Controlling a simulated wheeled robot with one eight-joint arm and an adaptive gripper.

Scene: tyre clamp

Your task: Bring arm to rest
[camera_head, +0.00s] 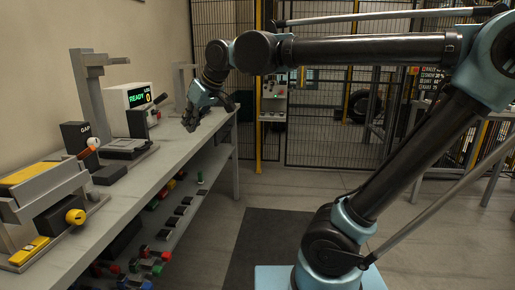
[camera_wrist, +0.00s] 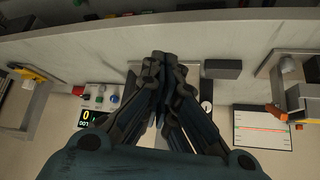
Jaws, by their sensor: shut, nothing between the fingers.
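My gripper (camera_head: 187,123) hangs at the end of my outstretched arm over the far part of the grey workbench (camera_head: 175,145). In the wrist view its fingers (camera_wrist: 160,62) are drawn together and hold nothing. The gripper appears in front of or above a dark fixture there, and the gap between them cannot be told. My arm reaches from the right of the head view across to the bench at the left.
On the bench stand a box with a green READY display (camera_head: 138,97), a tall grey stand (camera_head: 90,95) and a yellow-topped fixture (camera_head: 30,178). The shelf below holds several coloured items. Wire fencing (camera_head: 330,135) closes the back. The floor beside the bench is clear around a dark mat (camera_head: 270,240).

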